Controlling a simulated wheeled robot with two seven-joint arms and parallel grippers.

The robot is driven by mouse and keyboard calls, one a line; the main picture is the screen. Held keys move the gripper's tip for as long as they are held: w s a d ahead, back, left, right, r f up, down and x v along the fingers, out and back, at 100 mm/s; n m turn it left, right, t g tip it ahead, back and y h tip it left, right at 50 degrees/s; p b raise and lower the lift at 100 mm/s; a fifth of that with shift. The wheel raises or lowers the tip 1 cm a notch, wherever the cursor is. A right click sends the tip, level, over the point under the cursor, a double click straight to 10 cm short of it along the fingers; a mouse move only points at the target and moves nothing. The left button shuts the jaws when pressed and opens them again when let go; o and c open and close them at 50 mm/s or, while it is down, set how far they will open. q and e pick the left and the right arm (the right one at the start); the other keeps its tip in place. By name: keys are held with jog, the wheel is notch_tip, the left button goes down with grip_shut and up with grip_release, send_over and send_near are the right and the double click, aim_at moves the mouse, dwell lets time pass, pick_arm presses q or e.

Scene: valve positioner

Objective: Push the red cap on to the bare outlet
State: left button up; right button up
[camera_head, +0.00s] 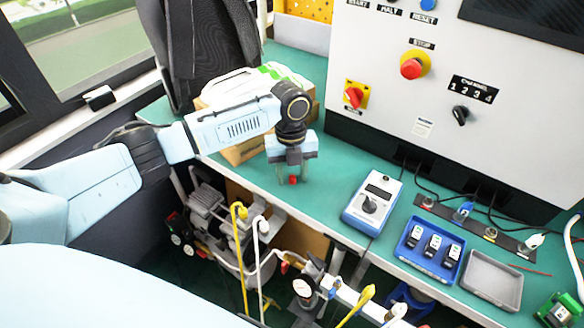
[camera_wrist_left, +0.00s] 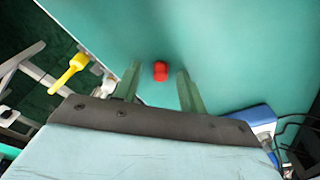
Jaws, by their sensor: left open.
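The red cap (camera_head: 293,180) lies on the green bench top near its front edge. It also shows in the left wrist view (camera_wrist_left: 160,71), between and slightly beyond the fingers. My left gripper (camera_head: 292,178) points down over the cap, its two fingers apart on either side of it. In the left wrist view the open gripper (camera_wrist_left: 158,85) has no visible contact with the cap. Pipework with a gauge and yellow handles (camera_head: 345,293) stands in front of the bench. I cannot tell which outlet there is bare. My right gripper is not in view.
A blue meter box (camera_head: 372,200), a blue tray (camera_head: 428,251) with small black devices, and an empty grey tray (camera_head: 492,281) stand to the right. A cardboard box (camera_head: 238,152) is behind the arm. A white control panel (camera_head: 440,70) bounds the back.

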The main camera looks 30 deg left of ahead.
pick_arm(q)
grip_shut()
dwell(0.4)
